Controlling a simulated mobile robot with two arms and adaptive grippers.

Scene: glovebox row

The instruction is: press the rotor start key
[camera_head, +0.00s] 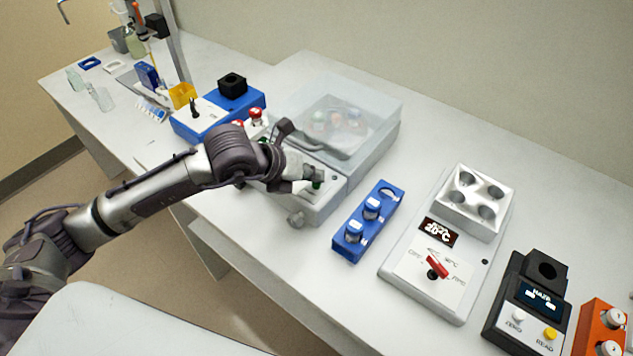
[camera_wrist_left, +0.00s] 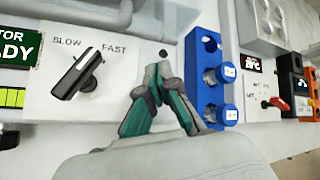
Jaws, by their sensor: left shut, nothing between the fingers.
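The rotor machine (camera_head: 377,150) is a pale box with a clear lid, shut over a rotor holding coloured tubes. Its front panel (camera_wrist_left: 118,58) shows a black SLOW/FAST knob (camera_wrist_left: 77,73) and, at the left edge, a display (camera_wrist_left: 18,50) reading part of "ROTOR READY". My left gripper (camera_head: 316,181) is over the right part of this panel. In the left wrist view its teal-padded fingers (camera_wrist_left: 159,82) are shut and empty, tips close to the panel; I cannot tell if they touch. My right gripper is not in view.
A blue rack (camera_head: 350,247) with capped tubes stands just right of the machine. Beyond it are a heater block (camera_head: 412,283) with a red knob, a black meter (camera_head: 500,325) and an orange holder (camera_head: 591,335). A blue device (camera_head: 185,128) stands to the left.

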